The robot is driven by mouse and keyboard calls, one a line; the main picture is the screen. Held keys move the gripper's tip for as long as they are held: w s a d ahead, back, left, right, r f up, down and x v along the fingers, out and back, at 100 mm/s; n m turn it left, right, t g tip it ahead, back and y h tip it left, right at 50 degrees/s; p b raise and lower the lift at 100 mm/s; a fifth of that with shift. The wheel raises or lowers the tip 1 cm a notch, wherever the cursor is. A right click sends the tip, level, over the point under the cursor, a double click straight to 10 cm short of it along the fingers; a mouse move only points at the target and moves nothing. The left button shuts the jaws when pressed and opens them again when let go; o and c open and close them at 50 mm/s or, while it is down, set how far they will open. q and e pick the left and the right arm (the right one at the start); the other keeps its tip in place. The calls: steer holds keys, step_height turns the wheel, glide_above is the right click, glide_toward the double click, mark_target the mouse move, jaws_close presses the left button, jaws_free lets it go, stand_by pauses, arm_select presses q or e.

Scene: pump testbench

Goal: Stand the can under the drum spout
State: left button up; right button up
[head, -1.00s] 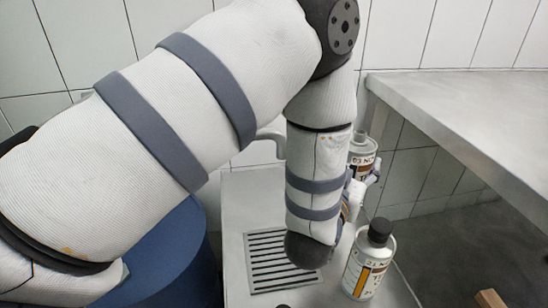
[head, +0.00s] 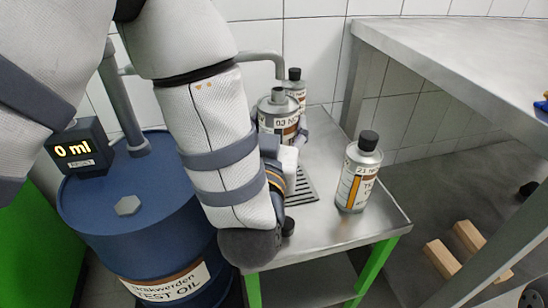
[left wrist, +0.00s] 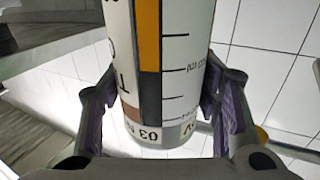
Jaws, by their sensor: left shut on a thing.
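My left gripper (left wrist: 162,100) is shut on a metal can labelled 03 (head: 278,126). In the left wrist view the can (left wrist: 165,60) is between both fingers. In the head view its bare grey neck faces up, with no black cap, and it looks upright. The drum spout (head: 262,55) is a grey pipe bending down, its end close above the can's neck in the picture. I cannot tell the exact alignment, or whether the can's base touches the surface, since my left arm hides it. The blue drum (head: 90,210) stands at left. My right gripper is not in view.
A capped can labelled 21 (head: 356,180) stands on the steel stand (head: 350,235), right of the slotted grate (head: 303,190). Another capped can (head: 294,84) stands behind the held can. A display (head: 76,148) reads 0 ml. A steel table (head: 450,60) is at right.

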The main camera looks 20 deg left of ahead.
arm_select(q)
steer(key=w+a+f+b, duration=0.1)
steer(key=w+f+b, duration=0.1)
steer(key=w+f, duration=0.4)
step_height(320, 180, down, 4)
steer(key=shift+w+a+r, duration=0.2)
steer(key=shift+a+r, duration=0.05)
steer(key=shift+a, duration=0.15)
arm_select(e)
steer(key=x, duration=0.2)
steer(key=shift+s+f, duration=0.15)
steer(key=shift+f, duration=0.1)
arm_select(q)
steer(key=shift+f, duration=0.15)
steer(key=o, duration=1.6)
